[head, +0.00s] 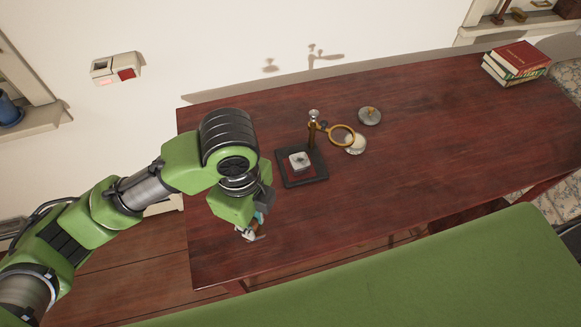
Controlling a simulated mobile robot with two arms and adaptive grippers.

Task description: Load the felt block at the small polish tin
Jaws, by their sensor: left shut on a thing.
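My left gripper (257,224) points down over the near left part of the table. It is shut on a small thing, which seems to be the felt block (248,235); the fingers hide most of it. A small round tin (355,146) with a pale top sits further back, right of the stand, partly behind the stand's brass ring. This looks like the polish tin. A grey round piece with a brass knob (369,116) lies just behind it. My left gripper is well to the left and nearer than the tin. My right gripper is not in view.
A dark square base (317,178) carries a brass post and ring (342,135), with a small silvery square piece (299,161) on it. It stands between my left gripper and the tin. Books (516,62) are stacked at the far right. The table's right half (440,135) is mostly clear.

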